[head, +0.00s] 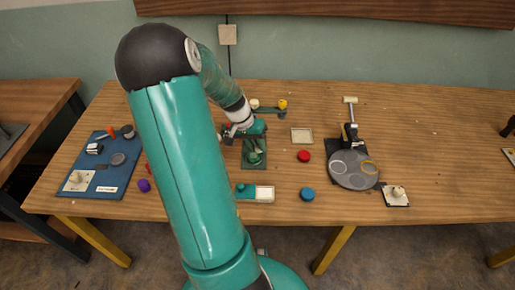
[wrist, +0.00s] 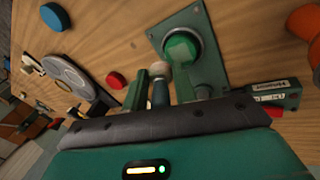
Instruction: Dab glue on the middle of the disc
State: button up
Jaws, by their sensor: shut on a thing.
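The grey disc (head: 340,178) lies on a dark base at the right of the table, with a white ring and a yellow ring on it. It also shows at the left of the wrist view (wrist: 70,77). My gripper (wrist: 160,92) is shut on a small teal tool with a pale rounded end (wrist: 159,72); I cannot tell for certain whether it is the glue applicator. In the head view my gripper (head: 238,131) is partly hidden by my arm, over the green plate (head: 252,163), well left of the disc.
A green hex-topped post (wrist: 181,47) stands on the plate close to my gripper. A red cap (head: 304,156) and a blue cap (head: 307,194) lie between plate and disc. A metal arm (head: 351,132) stands behind the disc. A blue tray (head: 104,180) with parts is at left.

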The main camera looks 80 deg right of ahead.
jog(key=shift+v, duration=1.05)
jog(key=shift+s+d+r, duration=0.1)
jog(key=shift+s+r, duration=0.05)
jog(key=shift+r, duration=0.8)
jog(key=shift+s+r, duration=0.15)
jog(key=shift+r, duration=0.8)
